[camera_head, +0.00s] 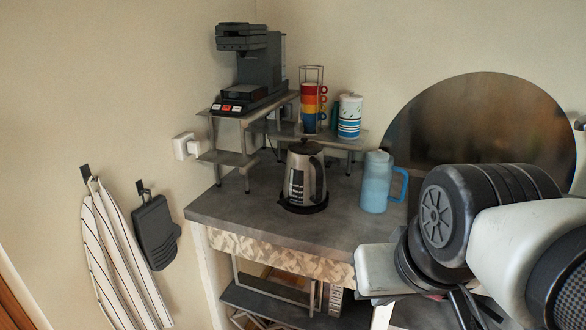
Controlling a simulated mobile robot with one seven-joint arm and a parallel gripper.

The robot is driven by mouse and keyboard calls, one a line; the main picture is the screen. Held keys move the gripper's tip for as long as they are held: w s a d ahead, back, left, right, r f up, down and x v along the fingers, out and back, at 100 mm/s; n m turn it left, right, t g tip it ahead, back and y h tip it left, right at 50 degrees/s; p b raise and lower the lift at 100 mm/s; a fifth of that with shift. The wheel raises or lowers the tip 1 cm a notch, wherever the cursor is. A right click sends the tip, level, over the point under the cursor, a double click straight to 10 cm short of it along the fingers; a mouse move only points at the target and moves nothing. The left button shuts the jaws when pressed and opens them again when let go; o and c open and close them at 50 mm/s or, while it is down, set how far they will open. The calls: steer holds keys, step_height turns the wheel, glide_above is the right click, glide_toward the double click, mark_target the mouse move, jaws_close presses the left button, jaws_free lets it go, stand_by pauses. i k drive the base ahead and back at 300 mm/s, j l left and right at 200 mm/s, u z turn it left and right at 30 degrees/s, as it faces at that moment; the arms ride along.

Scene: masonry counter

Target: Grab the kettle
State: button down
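A kettle (296,186) with a silver body, black lid and black handle stands upright on its dark round base on the grey counter. Its handle is on its right side. My gripper (470,306) is only partly in view at the lower right, in front of the counter and well apart from the kettle. Dark finger parts show at the bottom edge, but their tips are cut off, so I cannot tell whether they are open or shut. My arm covers the right part of the counter.
A blue pitcher (377,184) stands right of the kettle. Behind the kettle, a small tiered shelf (268,109) bears a coffee machine (262,75), stacked colored cups (311,105) and a striped canister (349,118). A round panel (480,120) leans at the back right. Bare counter (245,212) lies left of the kettle.

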mark_target(305, 175)
steer(key=u, duration=0.15)
steer(key=i+j+z, duration=0.6)
steer(key=i+j, duration=0.15)
steer(key=i+j+z, duration=0.3)
steer(key=j, duration=0.25)
